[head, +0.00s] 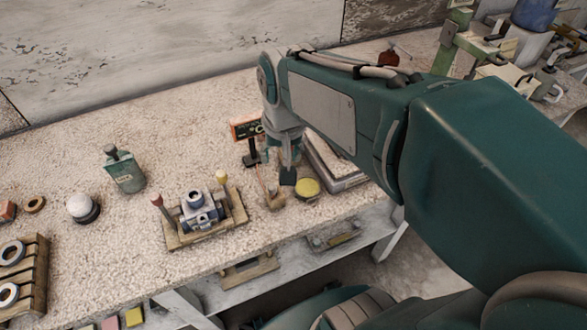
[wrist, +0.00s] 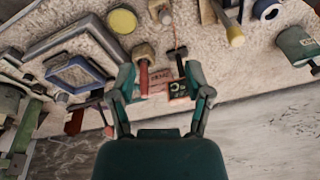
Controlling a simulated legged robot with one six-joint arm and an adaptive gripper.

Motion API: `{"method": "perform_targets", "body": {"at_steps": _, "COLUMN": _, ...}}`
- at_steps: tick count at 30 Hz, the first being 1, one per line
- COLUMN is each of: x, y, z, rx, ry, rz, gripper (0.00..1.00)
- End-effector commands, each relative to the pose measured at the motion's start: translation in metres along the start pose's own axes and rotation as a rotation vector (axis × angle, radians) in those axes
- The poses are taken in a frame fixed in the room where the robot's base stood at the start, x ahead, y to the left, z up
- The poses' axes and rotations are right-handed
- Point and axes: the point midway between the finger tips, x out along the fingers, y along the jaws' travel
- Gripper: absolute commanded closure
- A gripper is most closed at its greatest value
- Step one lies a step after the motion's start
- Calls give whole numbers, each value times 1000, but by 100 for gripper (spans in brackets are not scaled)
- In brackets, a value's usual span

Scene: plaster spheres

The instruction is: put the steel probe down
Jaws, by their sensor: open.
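The block also shows in the head view (head: 273,200), just in front of the gripper. I cannot tell for certain whether this tool is the steel probe. A small orange-framed meter (head: 245,128) on a black stand is beside the gripper; its frame (wrist: 180,91) is by the right finger.
A round yellow pad (head: 307,187) lies right of the block. A framed tray (head: 340,180) is close on the right. Clear bench lies left of the meter.

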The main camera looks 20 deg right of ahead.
Motion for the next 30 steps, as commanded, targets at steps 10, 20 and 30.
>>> {"method": "perform_targets", "body": {"at_steps": 10, "x": -35, "y": 18, "z": 65, "rx": -248, "ry": 248, "rz": -30, "gripper": 36}}
{"method": "perform_targets", "body": {"at_steps": 20, "x": -37, "y": 22, "z": 77, "rx": -301, "ry": 298, "rz": -29, "gripper": 36}}
{"method": "perform_targets", "body": {"at_steps": 30, "x": -37, "y": 21, "z": 77, "rx": -299, "ry": 297, "rz": -29, "gripper": 36}}
